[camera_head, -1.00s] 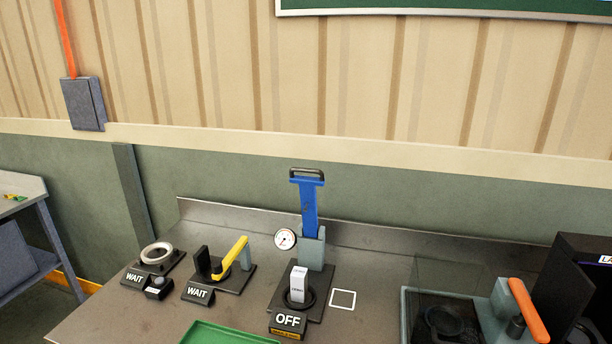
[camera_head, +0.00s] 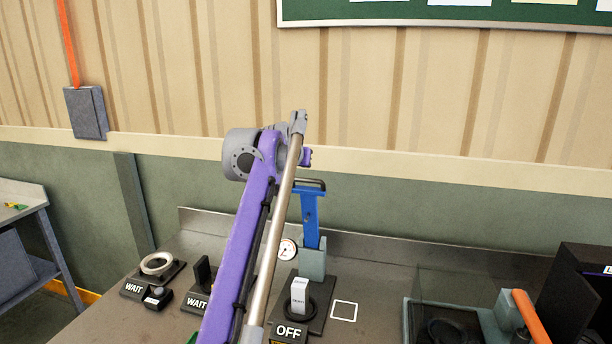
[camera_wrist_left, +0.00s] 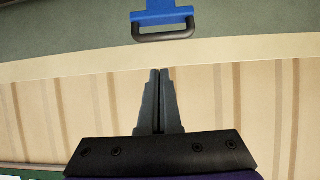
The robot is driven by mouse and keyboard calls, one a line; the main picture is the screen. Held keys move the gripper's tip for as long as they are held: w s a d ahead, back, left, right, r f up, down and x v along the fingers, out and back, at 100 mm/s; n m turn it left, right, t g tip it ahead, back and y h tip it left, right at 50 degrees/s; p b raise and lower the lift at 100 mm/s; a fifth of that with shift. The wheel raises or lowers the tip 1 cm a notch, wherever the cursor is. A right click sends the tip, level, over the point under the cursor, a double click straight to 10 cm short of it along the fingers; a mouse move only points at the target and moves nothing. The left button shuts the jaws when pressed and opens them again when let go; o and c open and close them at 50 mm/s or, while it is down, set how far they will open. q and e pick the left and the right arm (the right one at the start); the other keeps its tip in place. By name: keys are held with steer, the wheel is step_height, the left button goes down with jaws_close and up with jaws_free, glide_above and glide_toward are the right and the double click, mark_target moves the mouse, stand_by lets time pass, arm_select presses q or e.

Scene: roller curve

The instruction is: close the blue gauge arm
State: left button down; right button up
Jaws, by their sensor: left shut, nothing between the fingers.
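The blue gauge arm (camera_head: 311,222) stands upright from its grey bracket (camera_head: 312,262), with a black handle at its top. A round white gauge (camera_head: 288,249) sits beside it. A white block (camera_head: 299,296) stands below it behind the OFF sign (camera_head: 289,332). My left arm rises across the head view in front of the bench; its fingertips cannot be made out there. In the left wrist view my left gripper (camera_wrist_left: 159,72) is shut and empty, with the black handle (camera_wrist_left: 163,30) just beyond its tips, apart in the picture. My right gripper is not in view.
Left on the bench (camera_head: 390,275) are a grey ring (camera_head: 157,263) and a station with a WAIT sign (camera_head: 196,302), partly hidden by my arm. On the right are an orange lever (camera_head: 530,316) and a dark box (camera_head: 585,285). A white square outline (camera_head: 344,310) is bare.

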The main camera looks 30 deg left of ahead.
mark_target(306, 180)
arm_select(q)
steer(key=x, duration=0.6)
steer(key=a+f+x, duration=0.1)
steer(key=x, duration=0.3)
steer(key=shift+s, duration=0.3)
steer(key=shift+s+d+r+b, duration=0.15)
steer(key=shift+s+b, duration=0.35)
steer(key=shift+s, duration=0.65)
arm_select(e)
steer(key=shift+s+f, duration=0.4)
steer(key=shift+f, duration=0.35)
arm_select(q)
steer(key=shift+s, duration=0.1)
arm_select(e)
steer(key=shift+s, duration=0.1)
